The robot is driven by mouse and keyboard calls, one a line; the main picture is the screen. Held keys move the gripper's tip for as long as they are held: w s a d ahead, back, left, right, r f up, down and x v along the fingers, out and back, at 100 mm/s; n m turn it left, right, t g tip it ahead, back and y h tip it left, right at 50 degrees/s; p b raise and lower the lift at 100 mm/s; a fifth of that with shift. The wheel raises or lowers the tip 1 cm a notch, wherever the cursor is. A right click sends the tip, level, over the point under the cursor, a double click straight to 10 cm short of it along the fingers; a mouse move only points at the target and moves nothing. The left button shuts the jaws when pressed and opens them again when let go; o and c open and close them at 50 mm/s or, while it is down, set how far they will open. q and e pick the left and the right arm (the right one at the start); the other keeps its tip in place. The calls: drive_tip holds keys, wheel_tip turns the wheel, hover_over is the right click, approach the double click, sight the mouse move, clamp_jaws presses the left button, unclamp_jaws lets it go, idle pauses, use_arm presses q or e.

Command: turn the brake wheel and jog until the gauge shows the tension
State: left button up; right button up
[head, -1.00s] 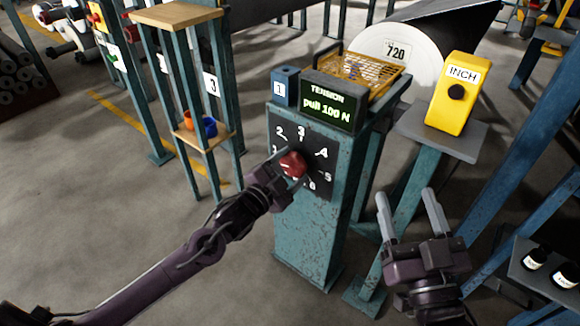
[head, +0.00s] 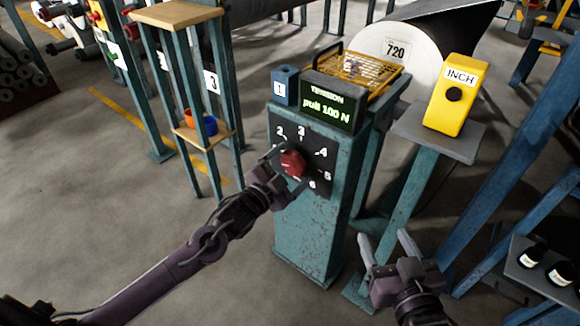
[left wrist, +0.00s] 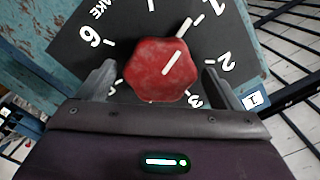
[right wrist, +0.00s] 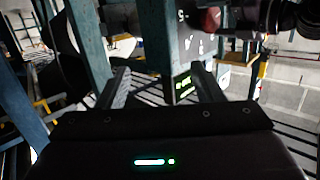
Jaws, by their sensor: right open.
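The red brake wheel (head: 292,164) sits on a black numbered dial plate (head: 318,155) on the front of a teal post. In the left wrist view the wheel (left wrist: 160,70) has a white line aimed at the tick by the 1. My left gripper (head: 280,171) is open, its fingers on either side of the wheel with gaps showing. The gauge display (head: 332,105) above reads "TENSION pull 100 N". The yellow INCH box (head: 459,90) with a black button (head: 455,95) stands on a pedestal to the right. My right gripper (head: 384,242) is open and empty, below and left of that box.
A large roll marked 720 (head: 408,65) and a yellow mesh guard (head: 365,72) are behind the display. A wooden-topped stand (head: 178,15) with cups is at left. Blue beams (head: 520,150) and a shelf with dark jars (head: 545,262) are at right.

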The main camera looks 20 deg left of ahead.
use_arm(q)
drive_tip(key=shift+s+a, duration=0.1)
drive_tip(key=shift+s, duration=0.1)
drive_tip(key=p+v, duration=0.1)
drive_tip(key=v, duration=0.6)
drive_tip(key=shift+s+p, duration=0.2)
drive_tip(key=shift+p, duration=0.2)
use_arm(e)
drive_tip(key=s+f+g+h, duration=0.1)
drive_tip(key=s+f+g, duration=0.2)
drive_tip(key=f, duration=0.3)
drive_tip(key=s+d+f+g+h, duration=0.1)
drive_tip(key=s+f+g, duration=0.2)
drive_tip(key=f, duration=0.3)
drive_tip(key=shift+s+d+g, duration=0.2)
drive_tip(key=shift+s+g, duration=0.2)
drive_tip(key=shift+s, duration=0.2)
